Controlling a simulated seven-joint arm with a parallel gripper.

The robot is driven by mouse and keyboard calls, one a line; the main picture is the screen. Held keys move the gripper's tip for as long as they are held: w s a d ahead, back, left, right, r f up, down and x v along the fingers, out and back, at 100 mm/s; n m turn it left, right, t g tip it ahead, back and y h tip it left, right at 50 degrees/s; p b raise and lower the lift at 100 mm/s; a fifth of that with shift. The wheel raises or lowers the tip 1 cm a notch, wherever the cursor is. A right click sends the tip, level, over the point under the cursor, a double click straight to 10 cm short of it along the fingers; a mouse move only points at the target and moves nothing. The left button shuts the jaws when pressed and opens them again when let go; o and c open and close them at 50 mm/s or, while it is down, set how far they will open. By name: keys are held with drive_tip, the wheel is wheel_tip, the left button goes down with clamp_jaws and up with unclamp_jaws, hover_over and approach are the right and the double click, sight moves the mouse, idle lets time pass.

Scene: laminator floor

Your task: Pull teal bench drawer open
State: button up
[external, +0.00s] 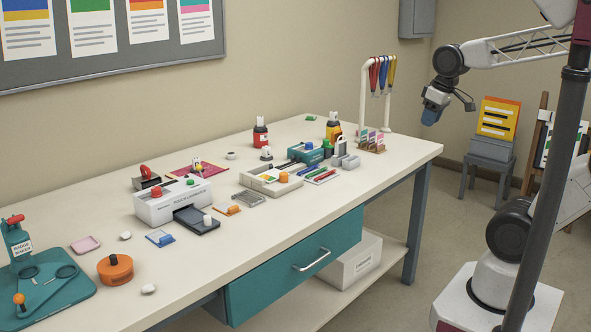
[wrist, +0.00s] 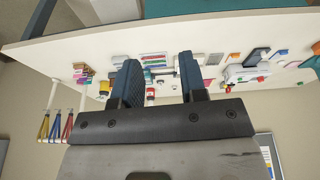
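The teal bench drawer (external: 285,272) sits under the front edge of the bench top and looks closed. Its silver bar handle (external: 311,259) is on the middle of the front. In the wrist view, a teal surface (wrist: 205,8) at the top edge looks like part of the drawer front; its handle does not show there. My gripper (external: 431,116) is raised above and beyond the bench's right end, well away from the handle. In the wrist view, my gripper (wrist: 158,72) has two dark blue fingers apart with nothing held between them.
The bench top (external: 380,185) carries a laminator (external: 172,202), a teal badge press (external: 35,275) and many small items. A white stand with hanging lanyards (external: 380,75) is near the right end. A white box (external: 350,262) sits on the lower shelf. Floor before the drawer looks clear.

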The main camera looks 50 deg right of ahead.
drive_tip(key=w+a+n+t+y, duration=0.3)
drive_tip(key=w+a+n+t, duration=0.35)
drive_tip(key=a+n, duration=0.45)
drive_tip(key=w+a+n+t+y, duration=0.3)
drive_tip(key=w+a+n+t, duration=0.2)
drive_tip(key=w+a+n, duration=0.45)
approach(315, 263)
drive_tip(key=w, duration=0.1)
drive_tip(key=w+f, duration=0.1)
drive_tip(key=shift+w+n, duration=0.25)
drive_tip(key=shift+r, duration=0.1)
drive_tip(key=shift+w, duration=0.15)
drive_tip(key=shift+x, duration=3.8)
